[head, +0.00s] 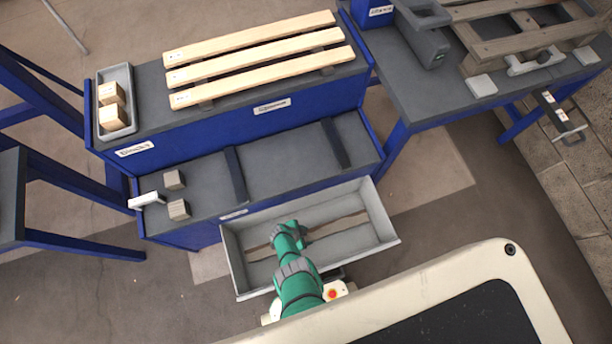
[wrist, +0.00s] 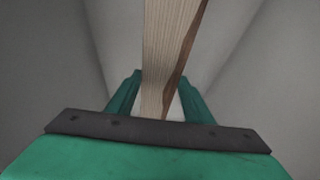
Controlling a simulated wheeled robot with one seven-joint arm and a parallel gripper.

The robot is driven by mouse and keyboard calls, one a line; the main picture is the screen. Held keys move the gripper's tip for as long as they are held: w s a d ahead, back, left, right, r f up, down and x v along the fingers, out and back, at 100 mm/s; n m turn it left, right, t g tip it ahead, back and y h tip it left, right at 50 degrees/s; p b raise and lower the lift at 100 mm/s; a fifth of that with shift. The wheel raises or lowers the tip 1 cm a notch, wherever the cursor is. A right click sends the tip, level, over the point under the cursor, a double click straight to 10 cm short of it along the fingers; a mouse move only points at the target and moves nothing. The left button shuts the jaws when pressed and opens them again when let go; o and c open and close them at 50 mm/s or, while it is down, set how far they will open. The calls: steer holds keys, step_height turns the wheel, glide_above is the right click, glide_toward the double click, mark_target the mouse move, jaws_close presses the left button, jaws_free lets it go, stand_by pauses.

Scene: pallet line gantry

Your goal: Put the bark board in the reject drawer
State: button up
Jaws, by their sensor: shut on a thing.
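The bark board (head: 343,222) is a long, narrow pale board with a dark brown bark edge. It is inside the outline of the open grey reject drawer (head: 388,243), running lengthwise. My gripper (wrist: 157,97) is shut on the board (wrist: 168,45), one green finger on each side in the wrist view. The bark edge shows on its right there, with grey drawer surfaces around it. In the head view my green arm reaches down into the drawer and hides the fingers and the board's middle. I cannot tell whether the board touches the drawer floor.
The blue bench (head: 222,130) behind the drawer carries several pale boards (head: 255,52) and a grey tray (head: 131,128) with wooden blocks. Two small blocks (head: 176,194) lie on its lower shelf. A side table (head: 400,88) at the right holds a pallet (head: 500,45).

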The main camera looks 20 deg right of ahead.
steer(key=o, duration=1.3)
steer(key=shift+w, duration=0.15)
steer(key=shift+d+r, duration=0.1)
